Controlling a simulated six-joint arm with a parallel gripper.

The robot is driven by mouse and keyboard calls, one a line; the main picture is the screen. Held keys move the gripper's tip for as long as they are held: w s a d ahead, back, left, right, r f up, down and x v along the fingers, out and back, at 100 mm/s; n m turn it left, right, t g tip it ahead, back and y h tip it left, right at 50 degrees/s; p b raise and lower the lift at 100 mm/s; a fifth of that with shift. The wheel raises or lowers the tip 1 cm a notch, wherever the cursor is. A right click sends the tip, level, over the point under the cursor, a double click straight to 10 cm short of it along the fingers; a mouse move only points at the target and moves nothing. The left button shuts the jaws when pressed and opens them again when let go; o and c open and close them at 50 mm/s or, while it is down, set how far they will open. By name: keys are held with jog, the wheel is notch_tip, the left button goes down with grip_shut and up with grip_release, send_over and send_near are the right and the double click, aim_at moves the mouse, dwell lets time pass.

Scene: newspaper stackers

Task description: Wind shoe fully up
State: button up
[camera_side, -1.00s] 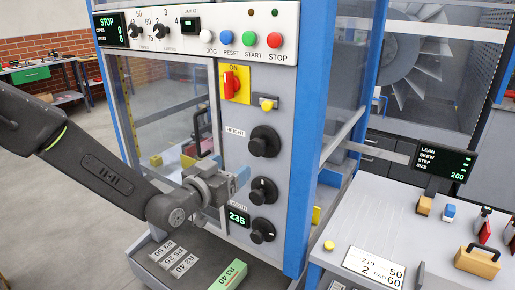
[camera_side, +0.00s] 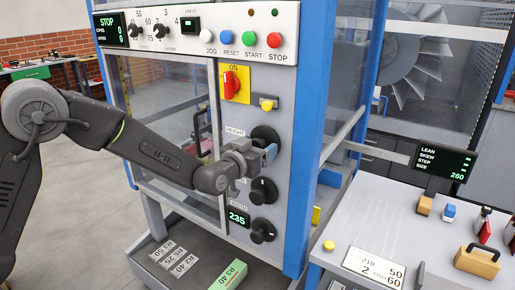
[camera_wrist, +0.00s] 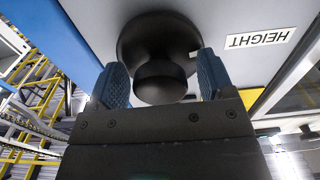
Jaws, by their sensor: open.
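The black HEIGHT knob (camera_side: 264,133) is on the grey front panel of the machine. My gripper (camera_side: 268,152) is in front of it and hides its lower part. In the wrist view the round grip of the HEIGHT knob (camera_wrist: 160,82) stands between my two blue fingertips (camera_wrist: 163,80). The fingers are apart, one on each side of the grip, with a narrow gap showing at the right one. The HEIGHT label (camera_wrist: 260,41) appears upside down there. I cannot make out the shoe behind the guard.
Below are a middle knob (camera_side: 263,190), the LENGTH display reading 235 (camera_side: 238,217) and a lower knob (camera_side: 262,231). A red switch on a yellow plate (camera_side: 235,84) is above. A blue post (camera_side: 310,130) stands close on the right. The control panel (camera_side: 215,55) reads STOP.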

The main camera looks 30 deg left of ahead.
jog(key=c, duration=0.9)
jog(key=shift+n, duration=0.3)
jog(key=n, duration=0.4)
jog(key=shift+n, duration=0.3)
jog(key=n, duration=0.4)
jog(key=shift+d+n, duration=0.1)
jog(key=shift+n, duration=0.2)
jog(key=n, duration=0.9)
jog(key=shift+r+n, duration=0.1)
jog(key=shift+n, duration=0.5)
